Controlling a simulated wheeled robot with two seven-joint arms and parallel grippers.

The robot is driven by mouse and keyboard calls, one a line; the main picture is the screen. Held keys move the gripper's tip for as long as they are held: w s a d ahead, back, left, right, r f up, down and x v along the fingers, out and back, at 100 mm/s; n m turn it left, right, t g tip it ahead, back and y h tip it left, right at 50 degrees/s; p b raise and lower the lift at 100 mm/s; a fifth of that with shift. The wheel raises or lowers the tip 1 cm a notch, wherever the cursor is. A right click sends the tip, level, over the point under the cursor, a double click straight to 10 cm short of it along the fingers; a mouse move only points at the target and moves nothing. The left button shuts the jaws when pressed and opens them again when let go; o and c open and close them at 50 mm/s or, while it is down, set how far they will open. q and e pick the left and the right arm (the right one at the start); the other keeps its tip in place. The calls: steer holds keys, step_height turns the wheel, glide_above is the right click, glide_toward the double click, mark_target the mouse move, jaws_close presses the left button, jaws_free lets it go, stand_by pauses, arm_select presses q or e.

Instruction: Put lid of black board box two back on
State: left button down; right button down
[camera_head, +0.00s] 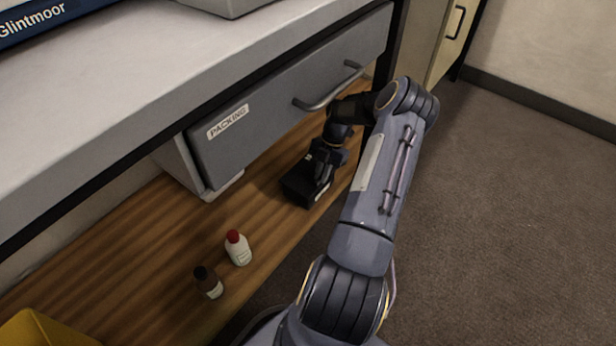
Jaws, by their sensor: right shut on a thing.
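A small black box-shaped thing (299,187) is on the wooden lower surface under the drawer, in the middle of the head view. My right gripper (322,172) reaches down to it from behind and is shut on its upper right part. I cannot tell whether a separate lid and box are both there, as the gripper and shadow hide the detail. My left gripper is not in view.
A grey drawer labelled PACKING (228,121) overhangs close behind the black thing. A yellow container (45,332) is at the lower left corner.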

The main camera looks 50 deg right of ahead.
steer(key=shift+f, duration=0.1)
steer(key=shift+f, duration=0.4)
steer(key=c, duration=1.5)
jaws_free()
steer(key=shift+o, duration=0.2)
steer(key=shift+r, duration=0.1)
